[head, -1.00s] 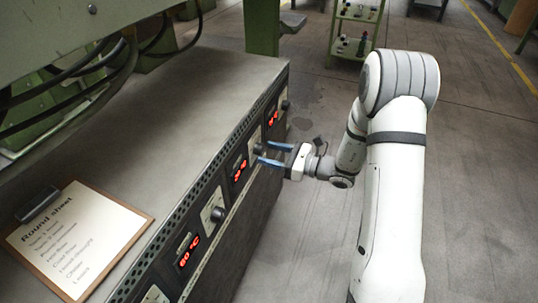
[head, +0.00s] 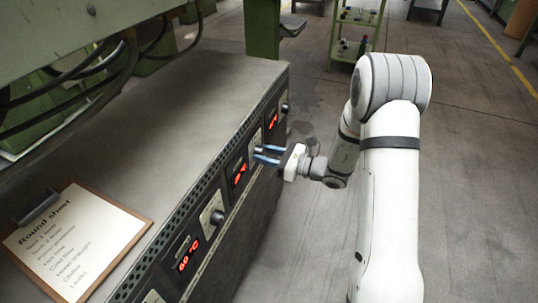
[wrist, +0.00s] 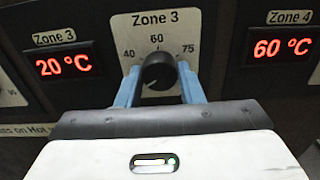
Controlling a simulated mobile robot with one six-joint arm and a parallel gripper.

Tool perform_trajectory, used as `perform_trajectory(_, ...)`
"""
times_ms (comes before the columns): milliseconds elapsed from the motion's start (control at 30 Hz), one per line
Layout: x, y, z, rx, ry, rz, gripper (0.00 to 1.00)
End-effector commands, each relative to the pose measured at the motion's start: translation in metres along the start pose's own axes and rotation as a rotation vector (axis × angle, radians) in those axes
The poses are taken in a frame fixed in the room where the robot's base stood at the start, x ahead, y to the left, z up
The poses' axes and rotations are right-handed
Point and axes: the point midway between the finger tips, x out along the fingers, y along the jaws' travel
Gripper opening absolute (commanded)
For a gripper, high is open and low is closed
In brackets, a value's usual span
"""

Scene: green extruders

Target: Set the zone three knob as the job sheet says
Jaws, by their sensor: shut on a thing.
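The zone three knob (wrist: 159,72) is black and round, on a pale plate marked "Zone 3" with 40, 60 and 75 around it. A light mark on the knob points to the lower left. The zone three display (wrist: 63,64) reads 20 °C in red; it also shows in the head view (head: 240,174), too small to read surely. My gripper (head: 258,153) is at the panel, its blue fingers shut on the knob's two sides in the wrist view (wrist: 159,84). The job sheet, headed "Round sheet" (head: 75,240), lies on a clipboard on the bench; its lines are too small to read.
The Zone 4 display (wrist: 282,48) reads 60 °C, right of the knob. Another knob (head: 217,217) and a red display (head: 188,255) sit nearer along the panel. A green post (head: 262,30) stands at the bench's far end. The floor beside the bench is open.

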Motion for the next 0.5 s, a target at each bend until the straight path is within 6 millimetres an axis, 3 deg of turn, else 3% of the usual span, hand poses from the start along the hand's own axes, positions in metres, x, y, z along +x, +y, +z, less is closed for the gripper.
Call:
perform_trajectory(33, 0.0, 0.004, -0.001, 0.005, 0.002, 0.01, 0.11)
perform_trajectory(67, -0.012, -0.001, -0.001, 0.005, 0.001, 0.008, 0.11)
perform_trajectory(200, -0.001, 0.004, -0.001, 0.013, 0.002, 0.014, 0.1)
perform_trajectory(500, 0.003, 0.007, 0.0, 0.042, 0.001, 0.019, 0.11)
